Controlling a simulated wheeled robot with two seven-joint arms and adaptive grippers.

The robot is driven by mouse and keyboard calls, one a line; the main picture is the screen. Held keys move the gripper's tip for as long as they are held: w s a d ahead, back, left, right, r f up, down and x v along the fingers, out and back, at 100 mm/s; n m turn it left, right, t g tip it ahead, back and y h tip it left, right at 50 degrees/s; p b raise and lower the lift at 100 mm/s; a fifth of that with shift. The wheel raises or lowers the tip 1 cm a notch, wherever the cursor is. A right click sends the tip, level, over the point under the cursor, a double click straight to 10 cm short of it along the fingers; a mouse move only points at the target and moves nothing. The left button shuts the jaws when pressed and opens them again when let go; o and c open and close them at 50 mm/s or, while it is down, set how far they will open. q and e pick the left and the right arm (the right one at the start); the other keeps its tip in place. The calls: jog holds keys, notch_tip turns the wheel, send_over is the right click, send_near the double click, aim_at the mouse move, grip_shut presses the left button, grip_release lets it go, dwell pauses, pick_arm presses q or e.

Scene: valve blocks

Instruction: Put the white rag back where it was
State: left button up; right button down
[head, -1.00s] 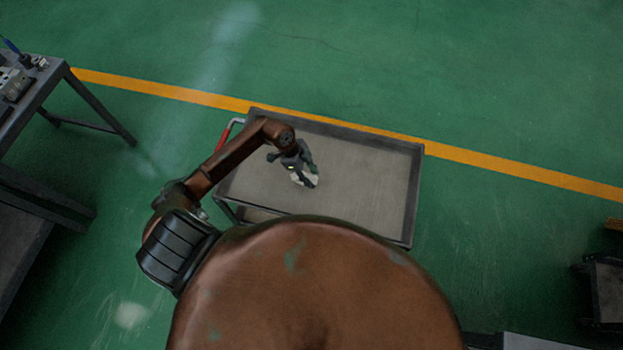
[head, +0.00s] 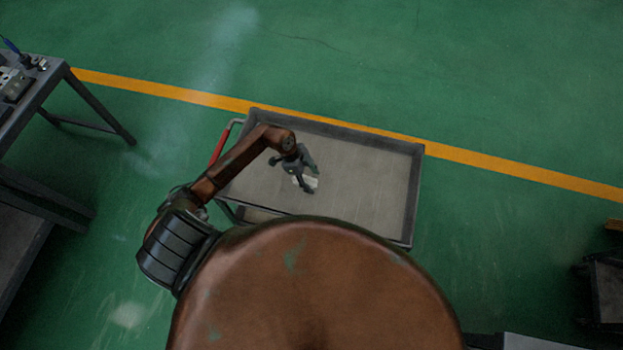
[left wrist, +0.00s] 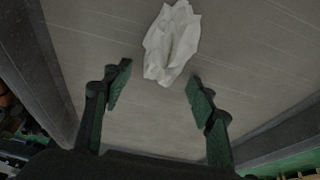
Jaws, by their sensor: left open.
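The white rag (left wrist: 172,42) lies crumpled on the bed of the grey cart (head: 365,190). In the left wrist view it is just beyond the fingertips, between their lines and a little apart from them. In the head view the rag (head: 312,181) is partly hidden by my left gripper (head: 307,179). My left gripper also shows in the left wrist view (left wrist: 156,80), with its two fingers spread and nothing between them. My right gripper is not in view.
The cart has raised rims and a red handle (head: 220,143) at its left. The right part of its bed is clear. A workbench (head: 50,85) with small parts stands at the far left. Another dark stand (head: 605,285) is at the right edge.

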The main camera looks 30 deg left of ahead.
pick_arm(q)
jog(key=v, duration=1.2)
